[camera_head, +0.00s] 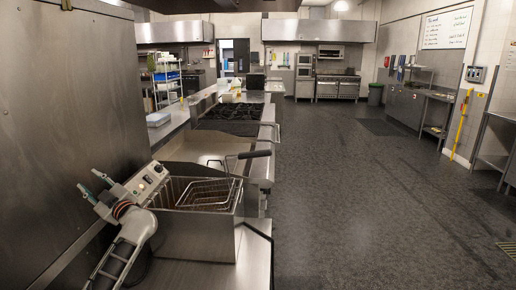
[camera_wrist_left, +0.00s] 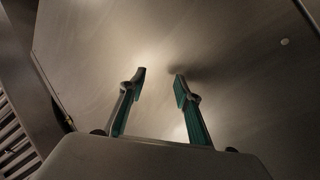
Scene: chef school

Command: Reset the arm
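My left gripper (camera_head: 93,190) is at the lower left of the head view, its arm coming up from the bottom left. Its two green-padded fingers are apart, with nothing between them. In the left wrist view the open fingers (camera_wrist_left: 158,78) point at a plain metal surface, close in front of them. A deep fryer (camera_head: 195,235) stands just right of this gripper, with a wire basket (camera_head: 208,194) in it and a dark handle (camera_head: 254,154) pointing right. My right gripper is not in view.
A tall metal panel (camera_head: 70,90) stands close on the left, behind my left gripper. A flat griddle (camera_head: 195,149) and a stove (camera_head: 232,112) lie beyond the fryer. A yellow pole (camera_head: 461,125) leans at the right wall. The dark floor (camera_head: 370,200) is open.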

